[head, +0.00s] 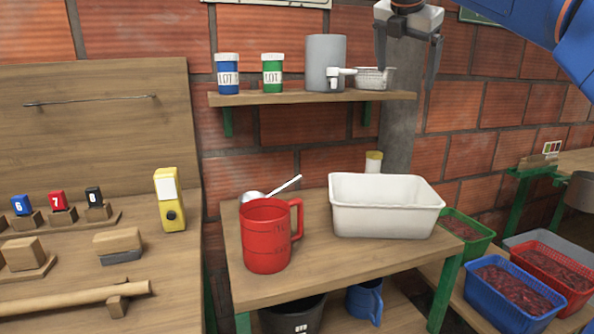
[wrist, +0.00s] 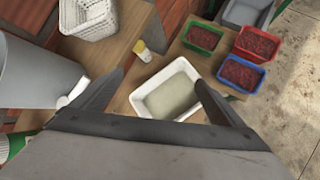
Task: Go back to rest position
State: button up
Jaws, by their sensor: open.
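My gripper (head: 408,50) hangs at the top of the head view, in front of the grey post and to the right of the wall shelf. Its two dark fingers point down, spread apart, with nothing between them. In the wrist view the fingers (wrist: 150,95) also stand wide apart, high above the table. Below them is a white tub (wrist: 176,117) that appears to hold a pale greenish content. In the head view this white tub (head: 385,222) stands on the wooden table (head: 330,262), well below my gripper.
The wall shelf (head: 290,98) holds two labelled jars, a grey tank (head: 325,62) with a white tap and a white basket (head: 374,78). A red jug (head: 268,235) and a ladle stand on the table. Crates with red contents (head: 513,287) are at lower right.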

jog(key=s+d+f+m+y, duration=0.1)
jog(key=s+f+m, duration=0.7)
jog(key=s+f, duration=0.3)
jog(key=s+d+f+m+g+y, duration=0.1)
jog(key=s+f+m, duration=0.8)
jog(key=f, duration=1.1)
jog(key=s+d+f+m+g+y, duration=0.1)
jog(key=s+d+f+m, duration=0.1)
jog(key=s+f+m, duration=0.6)
jog(key=s+f, duration=0.5)
jog(key=f, duration=0.2)
jog(key=shift+s+f, duration=0.2)
jog(key=shift+f, duration=0.2)
jog(key=shift+d, duration=0.1)
